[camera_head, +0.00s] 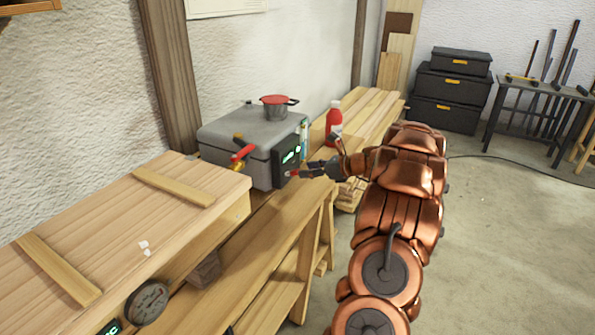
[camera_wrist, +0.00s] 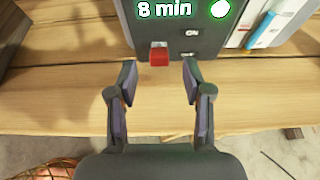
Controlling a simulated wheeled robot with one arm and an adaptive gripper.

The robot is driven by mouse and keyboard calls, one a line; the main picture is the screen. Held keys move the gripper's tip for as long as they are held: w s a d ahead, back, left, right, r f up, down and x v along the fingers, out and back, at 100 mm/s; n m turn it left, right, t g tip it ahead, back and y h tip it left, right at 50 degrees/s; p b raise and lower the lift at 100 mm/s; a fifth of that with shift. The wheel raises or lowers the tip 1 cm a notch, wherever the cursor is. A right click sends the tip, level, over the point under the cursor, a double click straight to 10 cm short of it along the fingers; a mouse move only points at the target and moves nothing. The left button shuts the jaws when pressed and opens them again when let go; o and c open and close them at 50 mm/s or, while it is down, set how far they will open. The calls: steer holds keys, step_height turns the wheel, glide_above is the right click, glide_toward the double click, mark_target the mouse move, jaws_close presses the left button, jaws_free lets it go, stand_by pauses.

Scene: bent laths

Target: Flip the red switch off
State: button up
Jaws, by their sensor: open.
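The red switch (camera_wrist: 159,57) sits low on a dark panel (camera_wrist: 180,33) in the wrist view, with a pale piece above it. The panel shows "8 min", a green light and a small "ON" label to the right of the switch. In the head view the panel (camera_head: 287,158) is on the front of a grey box (camera_head: 225,132). My gripper (camera_wrist: 158,75) is open and empty. Its two fingertips point at the panel, one to each side of the switch and apart from it. In the head view my gripper (camera_head: 305,170) is in front of the panel's lower part.
A red bottle (camera_head: 333,118) stands on the wooden bench behind my gripper. A wooden crate (camera_head: 120,225) stands at the left.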

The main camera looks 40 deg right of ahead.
mark_target(293, 173)
steer(key=shift+x, duration=2.35)
jaws_close()
